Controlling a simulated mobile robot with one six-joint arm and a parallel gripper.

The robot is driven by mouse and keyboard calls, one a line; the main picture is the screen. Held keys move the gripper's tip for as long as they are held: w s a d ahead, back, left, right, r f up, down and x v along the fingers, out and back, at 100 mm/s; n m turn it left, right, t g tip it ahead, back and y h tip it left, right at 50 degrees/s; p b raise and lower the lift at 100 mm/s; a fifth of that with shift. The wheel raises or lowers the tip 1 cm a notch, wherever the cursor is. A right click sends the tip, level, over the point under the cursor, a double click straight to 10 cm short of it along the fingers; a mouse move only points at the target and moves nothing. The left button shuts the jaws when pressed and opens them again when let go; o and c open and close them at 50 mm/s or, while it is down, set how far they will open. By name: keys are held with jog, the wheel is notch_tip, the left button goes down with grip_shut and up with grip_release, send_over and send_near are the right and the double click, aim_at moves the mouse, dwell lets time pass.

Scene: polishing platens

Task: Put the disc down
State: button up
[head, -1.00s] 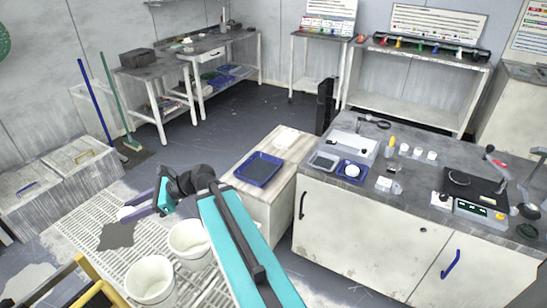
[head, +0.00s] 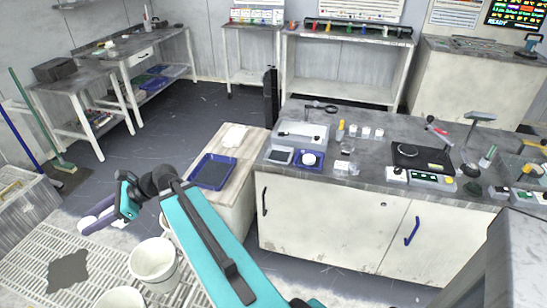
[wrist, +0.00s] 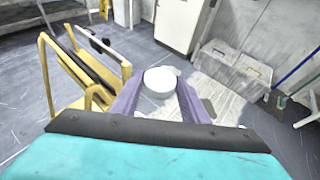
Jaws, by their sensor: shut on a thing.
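The white round disc (wrist: 160,80) is held between the two purple fingers of my gripper (wrist: 158,92) in the wrist view. In the head view my gripper (head: 104,219) is at the left, above the pale grating, with the disc (head: 88,223) showing at the fingertips. My gripper is shut on the disc, and the disc is clear of any surface.
A blue tray with a dark mat (head: 232,174) sits on a low wooden-topped cabinet (head: 243,151). Another white round piece (head: 309,159) lies in a small blue tray on the crowded grey counter (head: 375,180). White buckets (head: 154,262) stand below my arm. A yellow frame (wrist: 62,75) is nearby.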

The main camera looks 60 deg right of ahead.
jog(key=s+d+f+m+t+h+b, duration=0.2)
jog(key=s+d, duration=0.1)
jog(key=d, duration=0.8)
jog(key=s+d+f+m+t+h+b, duration=0.1)
jog(key=s+d+m+h, duration=0.15)
jog(key=d, duration=0.85)
jog(key=s+d+f+m+t+h+b, duration=0.2)
jog(key=d+m, duration=0.1)
jog(key=d, duration=0.8)
jog(key=s+d+f+m+h+b, duration=0.3)
jog(key=s+d+m+h, duration=0.4)
jog(key=s+d, duration=1.7)
jog(key=shift+s+d+f+h+b, duration=0.2)
jog(key=shift+s+d+h+b, duration=0.05)
jog(key=shift+d+h+b, duration=0.55)
jog(key=shift+w+d, duration=0.1)
send_over(283, 160)
jog(key=shift+f, duration=0.7)
